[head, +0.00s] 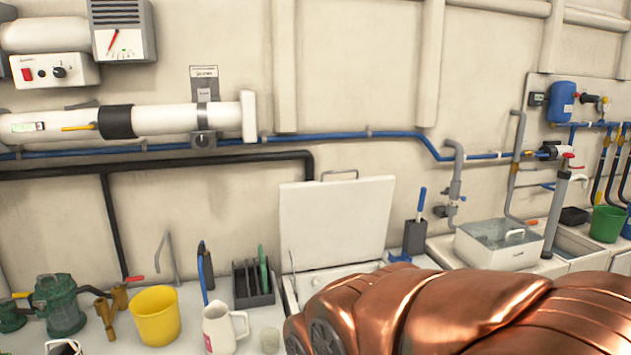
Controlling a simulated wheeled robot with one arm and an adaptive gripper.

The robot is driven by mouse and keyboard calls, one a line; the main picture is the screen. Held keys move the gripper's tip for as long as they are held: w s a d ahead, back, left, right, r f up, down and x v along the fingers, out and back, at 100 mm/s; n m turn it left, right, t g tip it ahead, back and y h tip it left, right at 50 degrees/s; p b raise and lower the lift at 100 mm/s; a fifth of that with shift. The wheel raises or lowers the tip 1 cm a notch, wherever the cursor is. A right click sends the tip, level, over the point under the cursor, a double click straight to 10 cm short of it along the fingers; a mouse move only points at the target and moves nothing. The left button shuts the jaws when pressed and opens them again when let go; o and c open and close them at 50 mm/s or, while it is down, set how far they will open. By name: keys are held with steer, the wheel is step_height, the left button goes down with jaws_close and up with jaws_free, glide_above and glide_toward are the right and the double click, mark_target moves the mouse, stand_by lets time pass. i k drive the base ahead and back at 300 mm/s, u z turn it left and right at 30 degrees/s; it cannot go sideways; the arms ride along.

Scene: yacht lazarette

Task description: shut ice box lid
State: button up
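The ice box lid (335,222) is a white square panel at the middle of the head view. It stands raised, nearly upright, close to the wall behind the counter. A metal bar handle (340,173) shows at its top edge. The ice box opening (308,283) is below the lid, and most of it is hidden behind a large copper-coloured shape at the lower right, which seems to be my arm. My gripper's fingers are not visible, and no contact with the lid shows.
Left of the lid stand a black holder (252,285), a white jug (222,328) and a yellow bucket (155,315). Right of it are a dark brush holder (414,238) and a clear-topped white bin (497,246). Pipes run along the wall above.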

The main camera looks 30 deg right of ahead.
mark_target(322, 223)
steer(key=z, duration=0.7)
steer(key=i, duration=0.95)
steer(key=u, duration=0.35)
